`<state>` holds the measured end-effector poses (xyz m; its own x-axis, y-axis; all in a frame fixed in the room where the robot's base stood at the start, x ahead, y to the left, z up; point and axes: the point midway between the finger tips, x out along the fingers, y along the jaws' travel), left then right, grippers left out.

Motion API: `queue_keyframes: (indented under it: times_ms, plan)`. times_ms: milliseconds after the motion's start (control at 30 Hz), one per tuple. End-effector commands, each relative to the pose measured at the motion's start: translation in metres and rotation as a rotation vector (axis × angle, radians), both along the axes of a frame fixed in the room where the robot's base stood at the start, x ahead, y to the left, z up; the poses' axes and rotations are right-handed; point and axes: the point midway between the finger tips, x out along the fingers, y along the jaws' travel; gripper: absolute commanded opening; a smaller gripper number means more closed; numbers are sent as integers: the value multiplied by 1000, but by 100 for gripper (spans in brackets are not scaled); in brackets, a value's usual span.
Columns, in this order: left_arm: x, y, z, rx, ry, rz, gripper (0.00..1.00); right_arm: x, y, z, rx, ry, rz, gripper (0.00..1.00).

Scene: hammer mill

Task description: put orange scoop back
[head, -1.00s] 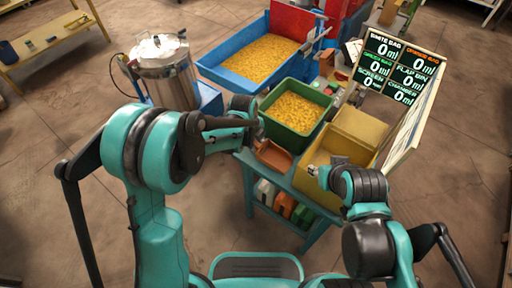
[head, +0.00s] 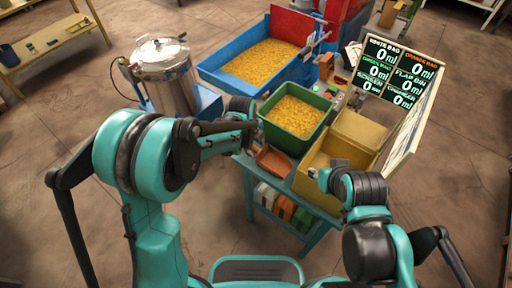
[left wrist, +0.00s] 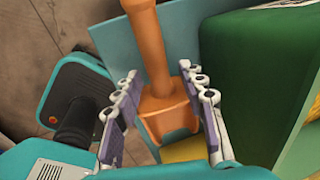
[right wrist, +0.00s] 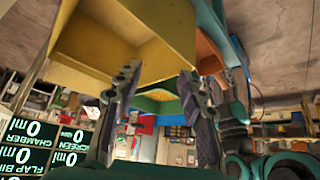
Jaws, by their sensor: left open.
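The orange scoop (head: 273,160) lies at the left end of the teal stand, in front of the green bin. In the left wrist view the orange scoop (left wrist: 166,118) shows its handle pointing up the picture and its wider part between my fingers. My left gripper (left wrist: 158,76) is open, with one finger on each side of the scoop; whether they touch it I cannot tell. In the head view my left gripper (head: 250,126) is beside the green bin, its fingers hard to make out. My right gripper (right wrist: 160,90) is open and empty, near the yellow bin.
The green bin (head: 267,130) of yellow grain stands close to my left gripper. The yellow bin (head: 300,184) is to its right on the teal stand (head: 247,162). A blue trough (head: 222,78), a metal pot (head: 165,65) and a readout board (head: 425,105) stand around it.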

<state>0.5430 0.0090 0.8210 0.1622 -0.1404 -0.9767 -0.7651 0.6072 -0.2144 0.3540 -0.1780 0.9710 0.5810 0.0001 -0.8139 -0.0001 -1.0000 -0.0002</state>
Motion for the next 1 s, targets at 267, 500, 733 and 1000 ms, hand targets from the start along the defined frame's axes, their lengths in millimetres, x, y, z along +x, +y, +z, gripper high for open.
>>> queue_keyframes:
  times_ms: [267,500,733,1000]
  plan:
    - [-11,9,66,0,0,0,41,0,0,28,0,0,0,40]
    - [-16,13,95,0,0,0,41,0,0,38,0,0,0,40]
    - [-18,16,101,-2,-2,18,41,0,0,38,0,0,0,40]
    - [-59,67,154,-115,-43,578,41,0,0,38,0,0,0,40]
